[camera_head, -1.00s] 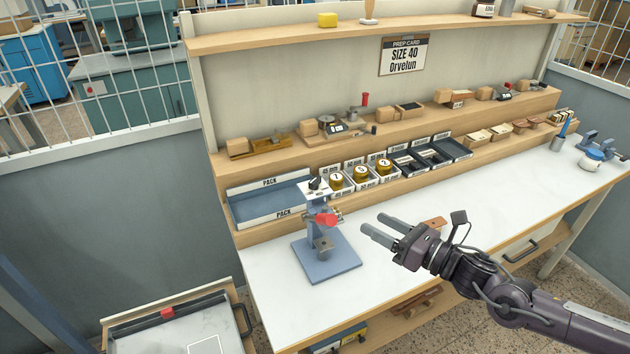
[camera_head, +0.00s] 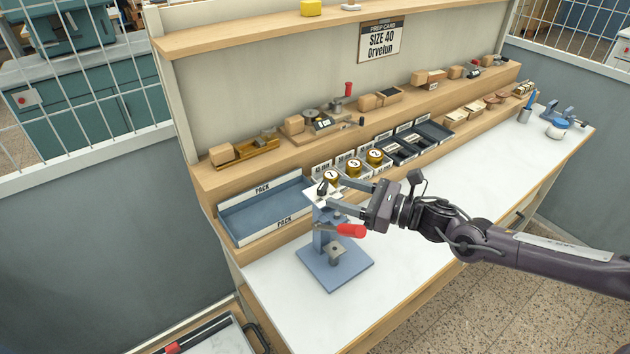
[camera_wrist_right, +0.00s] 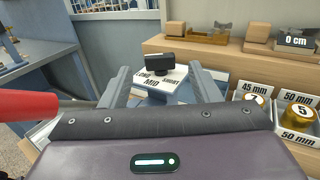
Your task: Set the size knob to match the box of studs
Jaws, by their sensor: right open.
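The blue press (camera_head: 333,262) stands on the white bench top. A black knob (camera_head: 322,188) sits on its white top plate. In the wrist view the knob (camera_wrist_right: 165,60) is above the plate (camera_wrist_right: 155,80) marked LONG, MID and SHORT; I cannot tell which mark it points to. My right gripper (camera_head: 340,194) is open, its fingers reaching toward the knob from the right. In the wrist view the knob shows between and beyond the fingertips (camera_wrist_right: 160,72), apart from them. No box is clearly readable as the box of studs. My left gripper is out of view.
The press's red handle (camera_head: 352,230) is close below my right fingers. Bins with numbered gold jars (camera_head: 354,167) stand behind the gripper. A blue PACK tray (camera_head: 262,212) lies left of the press. A card (camera_head: 381,40) on the back panel reads SIZE 40 Orvelun.

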